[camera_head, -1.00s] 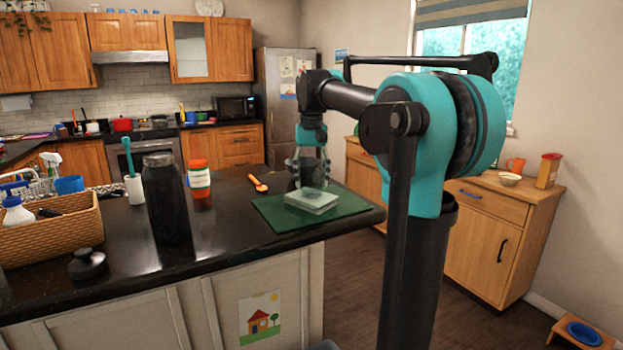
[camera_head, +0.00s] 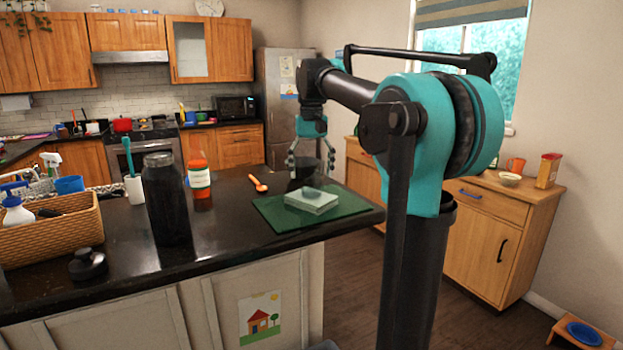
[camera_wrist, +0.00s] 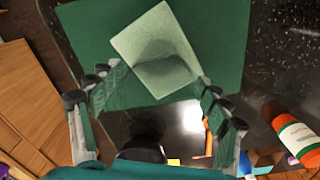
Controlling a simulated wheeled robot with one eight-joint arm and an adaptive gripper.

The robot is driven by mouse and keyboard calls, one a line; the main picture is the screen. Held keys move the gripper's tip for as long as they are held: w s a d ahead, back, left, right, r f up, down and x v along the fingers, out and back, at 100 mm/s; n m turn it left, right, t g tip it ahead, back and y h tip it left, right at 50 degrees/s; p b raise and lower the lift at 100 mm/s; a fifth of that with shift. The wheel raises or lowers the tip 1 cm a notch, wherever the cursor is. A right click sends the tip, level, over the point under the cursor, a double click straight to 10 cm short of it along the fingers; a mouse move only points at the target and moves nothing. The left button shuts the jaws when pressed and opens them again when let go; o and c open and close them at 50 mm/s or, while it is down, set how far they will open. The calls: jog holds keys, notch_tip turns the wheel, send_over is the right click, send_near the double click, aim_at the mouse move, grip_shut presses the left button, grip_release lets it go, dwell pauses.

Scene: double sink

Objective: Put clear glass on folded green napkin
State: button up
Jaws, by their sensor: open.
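The folded green napkin (camera_head: 318,204) is a pale green square stack on a dark green mat (camera_head: 270,216) near the counter's right end. A faint see-through shape, seemingly the clear glass (camera_head: 311,192), rests on top of the napkin; its outline and whether it is upright are hard to tell. In the wrist view the napkin (camera_wrist: 140,35) shows a greyish rounded shape, likely the glass (camera_wrist: 165,71), over its near part. My gripper (camera_head: 309,175) is open and empty, above and behind the napkin, with its fingers (camera_wrist: 158,85) spread on both sides of it.
A dark cup (camera_head: 304,168) stands behind the mat, close to my gripper. An orange spoon (camera_head: 258,184), an orange-lidded jar (camera_head: 200,186) and a tall dark bottle (camera_head: 166,200) stand or lie to the left. A wicker basket (camera_head: 60,240) is at the far left.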

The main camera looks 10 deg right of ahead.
notch_tip(320, 180, up, 10)
dwell(0.3)
